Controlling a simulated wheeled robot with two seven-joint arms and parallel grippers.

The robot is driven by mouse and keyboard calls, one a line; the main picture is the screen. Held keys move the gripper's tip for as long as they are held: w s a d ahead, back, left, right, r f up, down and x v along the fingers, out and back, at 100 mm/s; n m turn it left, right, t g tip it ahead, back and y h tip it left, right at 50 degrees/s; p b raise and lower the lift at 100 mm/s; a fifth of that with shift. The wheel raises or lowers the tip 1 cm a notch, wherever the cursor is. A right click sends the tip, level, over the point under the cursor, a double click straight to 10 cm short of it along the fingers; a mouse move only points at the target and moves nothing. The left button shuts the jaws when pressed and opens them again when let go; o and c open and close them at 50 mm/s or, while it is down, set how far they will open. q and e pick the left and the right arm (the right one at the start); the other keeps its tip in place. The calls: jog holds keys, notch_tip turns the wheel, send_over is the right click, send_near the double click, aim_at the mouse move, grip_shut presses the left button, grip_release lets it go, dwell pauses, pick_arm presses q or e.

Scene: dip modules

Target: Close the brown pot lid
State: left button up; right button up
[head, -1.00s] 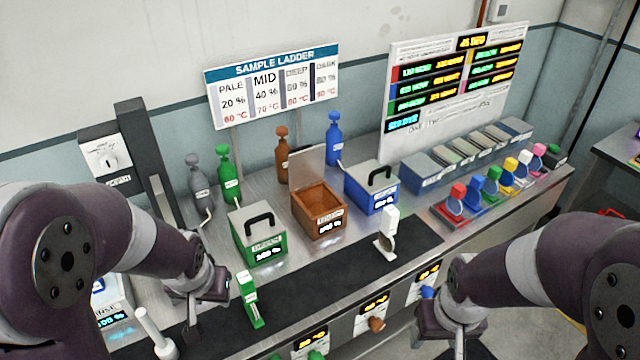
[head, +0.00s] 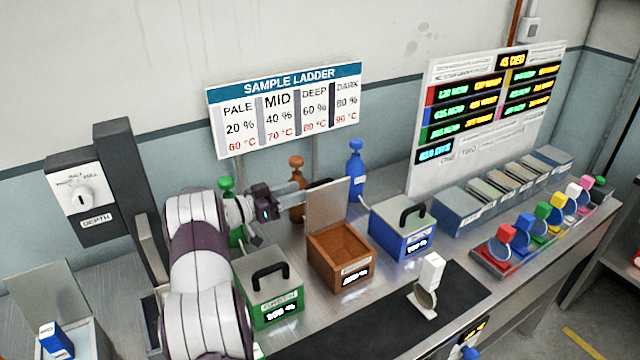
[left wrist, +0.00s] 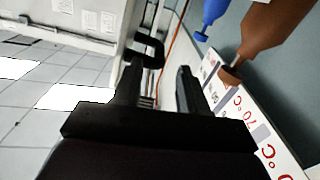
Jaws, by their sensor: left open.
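The brown pot (head: 341,259) stands on the steel counter, open, its inside visible and empty. Its lid (head: 328,218) stands upright at the pot's back left edge. The lid's black handle shows only partly behind its top edge; in the left wrist view a black handle (left wrist: 146,48) shows beyond the fingers. My left gripper (head: 300,192) is open and empty. It reaches in from the left behind the lid, with its tips close to the lid's back; I cannot tell whether they touch. Its two fingers (left wrist: 160,88) show apart in the left wrist view. My right gripper is not in view.
The green pot (head: 268,293) and blue pot (head: 403,232), both lidded, flank the brown pot. Brown (head: 297,178) and blue (head: 356,170) bottles stand behind, near the gripper. A white-handled tool (head: 430,275) stands on the black mat (head: 375,325) in front.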

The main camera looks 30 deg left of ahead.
aim_at(312, 186)
pick_arm(q)
jog(key=x, duration=0.5)
jog(key=shift+w+d+p, duration=0.1)
jog(key=shift+w+p, duration=0.2)
grip_shut()
